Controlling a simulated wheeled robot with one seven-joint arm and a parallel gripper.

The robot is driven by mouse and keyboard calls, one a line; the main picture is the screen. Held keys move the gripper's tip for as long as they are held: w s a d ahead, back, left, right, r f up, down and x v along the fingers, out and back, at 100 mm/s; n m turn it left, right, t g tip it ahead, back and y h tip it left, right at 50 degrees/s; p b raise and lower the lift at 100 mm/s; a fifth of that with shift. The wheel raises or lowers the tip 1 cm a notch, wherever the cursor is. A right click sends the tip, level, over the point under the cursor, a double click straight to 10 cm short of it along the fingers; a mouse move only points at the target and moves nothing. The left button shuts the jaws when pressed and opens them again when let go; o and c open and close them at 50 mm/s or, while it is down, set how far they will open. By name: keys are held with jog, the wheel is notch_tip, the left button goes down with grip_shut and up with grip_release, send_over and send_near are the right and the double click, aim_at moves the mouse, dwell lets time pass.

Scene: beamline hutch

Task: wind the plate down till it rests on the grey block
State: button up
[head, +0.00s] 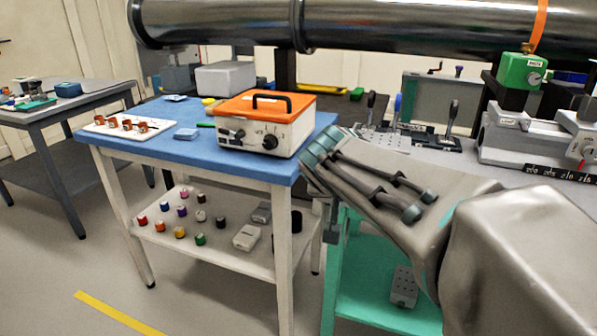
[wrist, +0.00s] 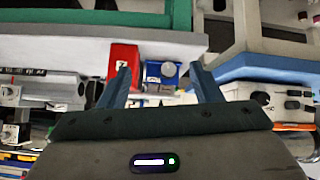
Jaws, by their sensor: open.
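My gripper (wrist: 162,75) is open and empty in the wrist view, its two dark fingers apart. Beyond the gap between them is a blue box with a round grey knob (wrist: 169,69); I cannot tell how far off it is. In the head view my arm covers much of the right-hand bench, and my gripper's fingers cannot be made out. I cannot identify the plate or the grey block for certain. A grey device (head: 507,137) stands on the bench at the right, with a green box with a knob (head: 520,71) above it, near an orange strap.
A blue-topped table (head: 150,113) carries an orange-lidded box (head: 264,108) left of my arm. Several levers (head: 398,107) stand on the bench behind my arm. A large metal pipe (head: 400,25) crosses above. A red block (wrist: 123,58) shows in the wrist view. The floor at front left is clear.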

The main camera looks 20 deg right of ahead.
jog(key=s+a+r+n+g+y+p, duration=0.2)
jog(key=s+a+n+g+y+p, duration=0.1)
jog(key=s+p, duration=0.6)
jog(key=shift+a+r+g+p, duration=0.3)
jog(key=shift+a+p, duration=0.55)
jog(key=shift+p, duration=0.45)
